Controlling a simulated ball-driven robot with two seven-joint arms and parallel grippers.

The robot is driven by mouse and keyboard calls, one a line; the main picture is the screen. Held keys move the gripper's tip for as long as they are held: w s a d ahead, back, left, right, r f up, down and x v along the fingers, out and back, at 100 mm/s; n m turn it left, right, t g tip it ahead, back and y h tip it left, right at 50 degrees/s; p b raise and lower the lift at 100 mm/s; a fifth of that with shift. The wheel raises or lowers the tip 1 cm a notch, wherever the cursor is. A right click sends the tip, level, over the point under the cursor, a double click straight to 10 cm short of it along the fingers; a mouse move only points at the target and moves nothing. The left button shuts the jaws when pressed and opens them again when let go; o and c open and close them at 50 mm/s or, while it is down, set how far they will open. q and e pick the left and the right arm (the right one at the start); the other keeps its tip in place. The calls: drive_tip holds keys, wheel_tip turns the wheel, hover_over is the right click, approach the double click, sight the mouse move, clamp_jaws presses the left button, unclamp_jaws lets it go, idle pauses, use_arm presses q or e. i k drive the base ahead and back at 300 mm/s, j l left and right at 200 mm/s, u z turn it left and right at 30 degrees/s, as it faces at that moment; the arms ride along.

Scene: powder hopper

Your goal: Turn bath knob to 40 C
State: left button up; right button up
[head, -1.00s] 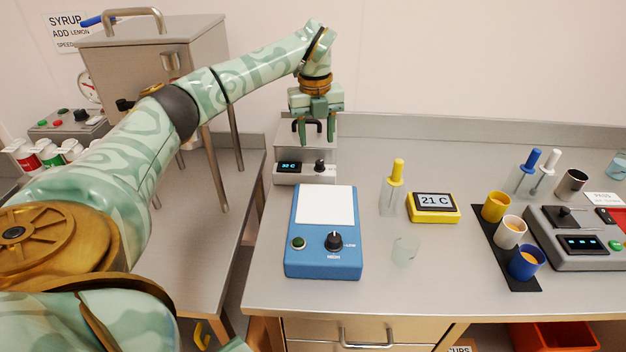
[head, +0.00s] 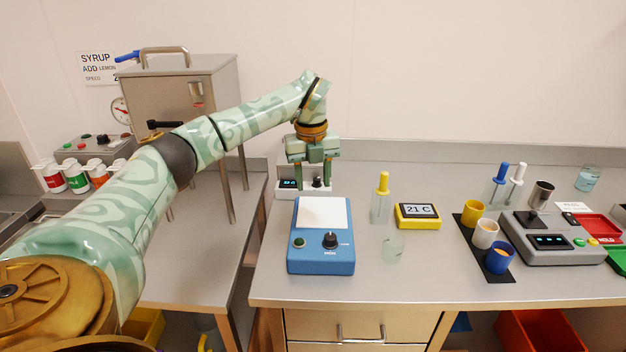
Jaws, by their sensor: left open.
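The water bath (head: 283,193) is a small grey-and-steel unit at the back of the bench, mostly hidden behind my left gripper. Its front panel carries a small dark display (head: 289,184), too small to read, and a black knob (head: 317,182). My left gripper (head: 313,181) is open. Its two fingers point down in front of the bath, one over the panel between display and knob, the other at the panel's right end. The knob shows between them; I cannot tell whether the fingers touch it. My right gripper is not in view.
A blue stirrer (head: 321,257) with a white top stands just in front of the bath.

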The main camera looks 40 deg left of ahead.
sight(316, 184)
drive_tip(key=i+j+u, duration=0.2)
drive_tip(key=i, duration=0.3)
drive_tip(key=i+u, duration=0.2)
drive_tip(key=i, duration=0.3)
